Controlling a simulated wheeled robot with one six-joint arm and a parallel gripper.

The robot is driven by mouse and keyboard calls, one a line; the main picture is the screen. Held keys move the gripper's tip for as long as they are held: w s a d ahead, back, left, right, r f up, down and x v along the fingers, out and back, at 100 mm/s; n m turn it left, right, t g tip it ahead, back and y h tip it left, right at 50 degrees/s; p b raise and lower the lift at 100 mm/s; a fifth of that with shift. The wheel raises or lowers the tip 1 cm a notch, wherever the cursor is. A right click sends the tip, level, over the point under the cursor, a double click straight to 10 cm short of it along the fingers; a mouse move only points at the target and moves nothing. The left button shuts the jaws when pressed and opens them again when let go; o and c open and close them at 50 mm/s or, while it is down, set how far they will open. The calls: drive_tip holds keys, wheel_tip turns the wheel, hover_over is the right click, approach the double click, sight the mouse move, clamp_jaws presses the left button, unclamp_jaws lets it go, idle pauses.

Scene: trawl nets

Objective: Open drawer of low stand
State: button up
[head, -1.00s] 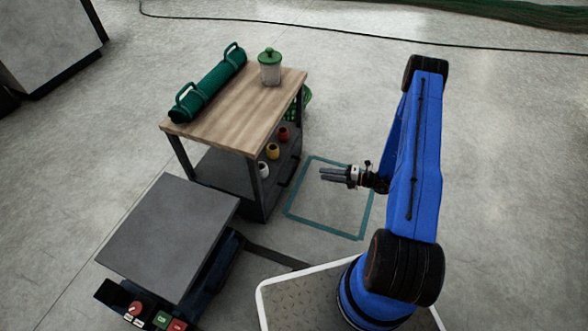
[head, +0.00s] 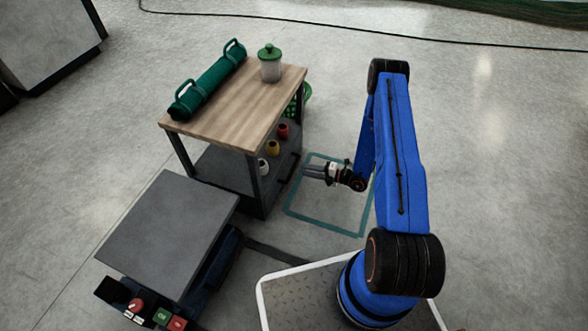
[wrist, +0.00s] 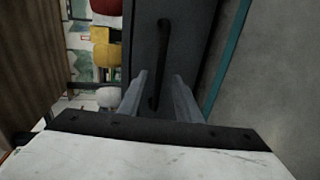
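The low stand (head: 238,110) has a wooden top and dark legs, and stands left of my arm in the head view. Its dark grey drawer front (wrist: 185,45) fills the middle of the wrist view, under the shelf with the spools. A black bar handle (wrist: 164,50) runs along that front; it also shows in the head view (head: 290,168). The drawer looks flush with the stand. My gripper (head: 306,172) is open and empty, close in front of the drawer. In the wrist view its fingertips (wrist: 160,78) lie either side of the handle's line; contact cannot be told.
A green roll (head: 208,82) and a green-lidded jar (head: 270,66) are on the stand's top. Red, yellow and white spools (head: 273,147) sit on its shelf. A grey-topped unit (head: 170,225) is at lower left. Teal tape (head: 325,228) marks clear floor beside the stand.

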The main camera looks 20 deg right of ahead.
sight(294, 167)
drive_tip(key=x, duration=0.7)
drive_tip(key=shift+w+a, duration=0.1)
clamp_jaws()
